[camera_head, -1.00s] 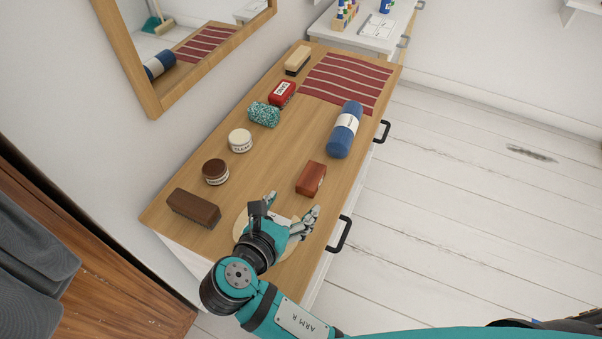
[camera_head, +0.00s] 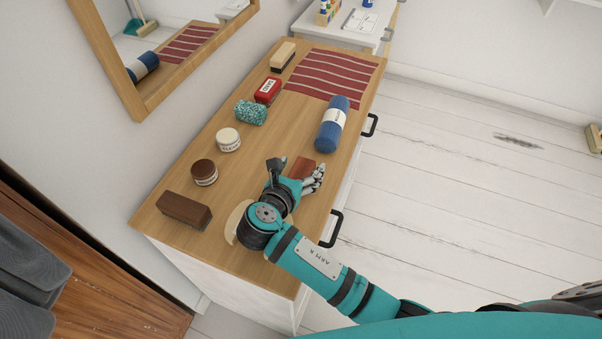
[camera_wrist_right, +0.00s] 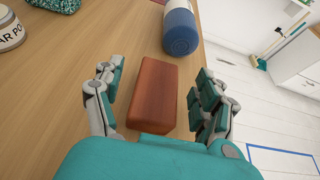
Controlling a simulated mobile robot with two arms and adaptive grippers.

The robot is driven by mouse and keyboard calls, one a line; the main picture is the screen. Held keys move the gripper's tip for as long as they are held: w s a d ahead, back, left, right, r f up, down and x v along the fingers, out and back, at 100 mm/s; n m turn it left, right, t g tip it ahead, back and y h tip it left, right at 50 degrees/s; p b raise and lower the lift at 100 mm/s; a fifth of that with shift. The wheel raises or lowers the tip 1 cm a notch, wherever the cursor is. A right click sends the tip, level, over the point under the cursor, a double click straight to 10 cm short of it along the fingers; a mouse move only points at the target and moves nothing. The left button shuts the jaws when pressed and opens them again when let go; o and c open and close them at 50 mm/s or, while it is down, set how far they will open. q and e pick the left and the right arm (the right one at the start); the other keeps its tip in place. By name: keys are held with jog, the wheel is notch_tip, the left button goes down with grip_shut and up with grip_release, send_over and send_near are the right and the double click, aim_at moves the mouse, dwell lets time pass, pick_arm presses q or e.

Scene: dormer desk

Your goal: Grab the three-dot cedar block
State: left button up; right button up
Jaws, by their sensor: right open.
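A reddish-brown wooden block (camera_head: 302,168) lies on the wooden dresser top, partly hidden behind my right gripper in the head view. In the right wrist view the block (camera_wrist_right: 155,92) lies between the spread fingers, with a gap on either side. No dots can be made out on it. My right gripper (camera_head: 295,172) is open and empty, low over the dresser at the block's near end; its fingers also show in the right wrist view (camera_wrist_right: 160,100). A darker brown block-shaped brush (camera_head: 184,211) lies at the near left corner. My left gripper is not in view.
On the dresser top (camera_head: 255,155), a brown jar (camera_head: 204,173), a white jar (camera_head: 228,139), a teal speckled sponge (camera_head: 251,112) and a red tin (camera_head: 268,91) line the left. A blue roll (camera_head: 332,125) lies beyond the block. A pale round disc (camera_head: 235,220) is under my right arm.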

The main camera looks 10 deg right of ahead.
aim_at(305, 163)
jog(key=x, duration=0.3)
jog(key=shift+w+d+f, duration=0.1)
jog(key=shift+w+d, duration=0.1)
jog(key=shift+w, duration=0.1)
jog(key=shift+s, duration=0.1)
jog(key=c, duration=1.3)
